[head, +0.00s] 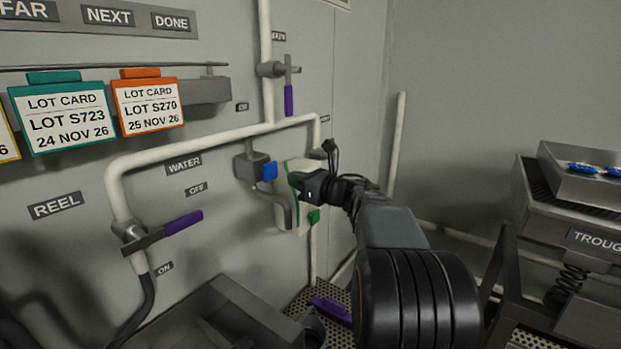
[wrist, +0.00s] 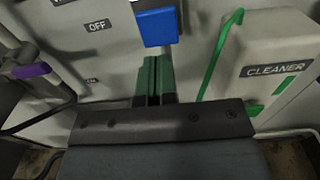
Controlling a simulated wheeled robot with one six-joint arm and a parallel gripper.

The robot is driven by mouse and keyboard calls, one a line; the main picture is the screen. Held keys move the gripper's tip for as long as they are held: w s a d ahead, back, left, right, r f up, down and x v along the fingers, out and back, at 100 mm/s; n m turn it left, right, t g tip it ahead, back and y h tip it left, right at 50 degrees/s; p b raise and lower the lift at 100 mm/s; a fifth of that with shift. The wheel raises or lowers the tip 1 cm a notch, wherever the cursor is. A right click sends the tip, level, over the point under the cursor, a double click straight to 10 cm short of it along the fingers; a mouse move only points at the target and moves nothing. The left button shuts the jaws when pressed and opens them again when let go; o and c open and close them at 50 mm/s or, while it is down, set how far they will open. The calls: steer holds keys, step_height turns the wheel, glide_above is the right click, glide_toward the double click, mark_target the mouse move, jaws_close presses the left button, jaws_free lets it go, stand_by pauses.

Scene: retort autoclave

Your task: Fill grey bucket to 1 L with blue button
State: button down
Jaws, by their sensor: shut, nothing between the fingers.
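The blue button (head: 270,171) sticks out from a grey valve box (head: 247,168) on the wall. It also shows in the wrist view (wrist: 157,27), top centre. My gripper (head: 296,181) is shut and empty, to the right of the button in the head view. In the wrist view its green fingers (wrist: 152,68) point up at the button's lower edge; I cannot tell whether they touch it. A dark grey rounded rim (head: 314,328), low below the valve, may be the grey bucket; most of it is hidden, and its water level is not visible.
The white cleaner dispenser (wrist: 255,70) with green parts hangs just right of my fingers. The water pipe (head: 215,143) and a purple-handled lever (head: 182,223) are on the left. A grey basin (head: 235,300) lies below. A trough (head: 590,235) stands at the right.

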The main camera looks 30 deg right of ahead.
mark_target(272, 172)
steer(key=shift+p+x, duration=1.05)
steer(key=shift+x, duration=1.8)
steer(key=shift+f+b+x, duration=0.2)
steer(key=shift+b+x, duration=0.7)
steer(key=shift+b, duration=0.2)
steer(key=shift+w+r, duration=0.1)
steer(key=shift+r, duration=0.3)
stand_by(1.1)
steer(key=shift+s+f, duration=0.15)
steer(key=shift+s, duration=0.05)
steer(key=b+v, duration=0.5)
steer(key=v, duration=0.8)
steer(key=shift+s+d, duration=0.2)
steer(key=shift+s, duration=0.1)
